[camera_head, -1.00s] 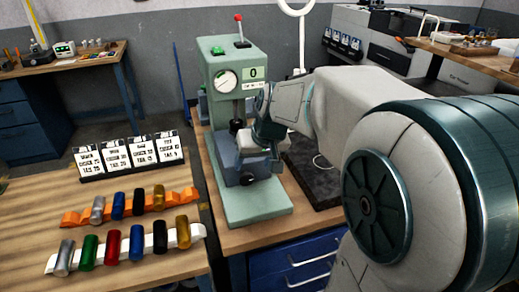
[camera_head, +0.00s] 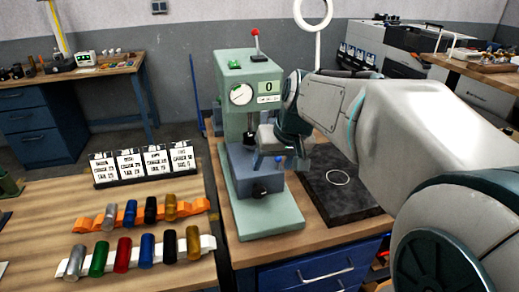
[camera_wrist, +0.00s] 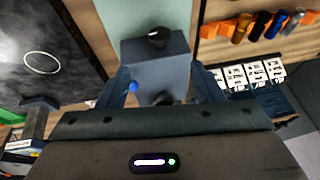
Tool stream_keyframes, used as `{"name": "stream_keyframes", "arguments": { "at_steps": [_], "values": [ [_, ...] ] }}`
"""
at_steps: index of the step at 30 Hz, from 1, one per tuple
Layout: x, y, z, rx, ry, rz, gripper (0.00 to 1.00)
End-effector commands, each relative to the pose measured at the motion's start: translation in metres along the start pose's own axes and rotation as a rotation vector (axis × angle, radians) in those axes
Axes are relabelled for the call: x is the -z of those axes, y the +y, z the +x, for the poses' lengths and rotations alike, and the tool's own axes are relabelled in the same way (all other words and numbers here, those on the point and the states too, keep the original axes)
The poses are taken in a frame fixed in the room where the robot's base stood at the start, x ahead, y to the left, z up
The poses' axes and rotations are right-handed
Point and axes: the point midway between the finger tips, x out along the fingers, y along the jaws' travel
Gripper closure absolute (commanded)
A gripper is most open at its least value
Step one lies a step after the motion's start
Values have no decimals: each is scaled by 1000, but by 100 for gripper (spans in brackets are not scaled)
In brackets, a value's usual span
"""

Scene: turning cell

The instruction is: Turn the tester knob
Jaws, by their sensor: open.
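The green tester (camera_head: 264,222) stands on the bench with a round gauge, a display reading 0 and a red-tipped lever on top. A grey-blue block sits on its base. A black knob (camera_head: 258,190) sticks out from the block's front; it also shows in the wrist view (camera_wrist: 158,38). My gripper (camera_head: 268,150) is at the block, above and behind the front knob in the head view. In the wrist view its fingers (camera_wrist: 163,82) are spread on either side of the block, with the front knob beyond them. A small blue knob (camera_wrist: 133,87) shows beside the left finger.
A dark mat (camera_head: 340,195) with a white ring lies right of the tester. On the left table are an orange rack (camera_head: 88,224), a white rack (camera_head: 208,243) of coloured cylinders, and several cards (camera_head: 130,165). The tester column stands close to my gripper.

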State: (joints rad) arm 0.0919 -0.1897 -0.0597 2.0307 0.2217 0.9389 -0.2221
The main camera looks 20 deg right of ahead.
Motion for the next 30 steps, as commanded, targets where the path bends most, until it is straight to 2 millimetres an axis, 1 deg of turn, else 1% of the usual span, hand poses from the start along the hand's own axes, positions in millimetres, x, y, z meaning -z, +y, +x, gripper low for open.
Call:
{"name": "stream_keyframes", "arguments": {
  "at_steps": [8,15,19,23,30],
  "values": [
    [0,0,0,-2,-1,-1,41],
    [-2,-18,4,-106,-6,-48,41],
    [-3,-20,12,-133,-2,-57,41],
    [-4,-17,29,-133,-4,-55,41],
    [-4,-11,78,-133,-7,-55,41]
  ]
}}
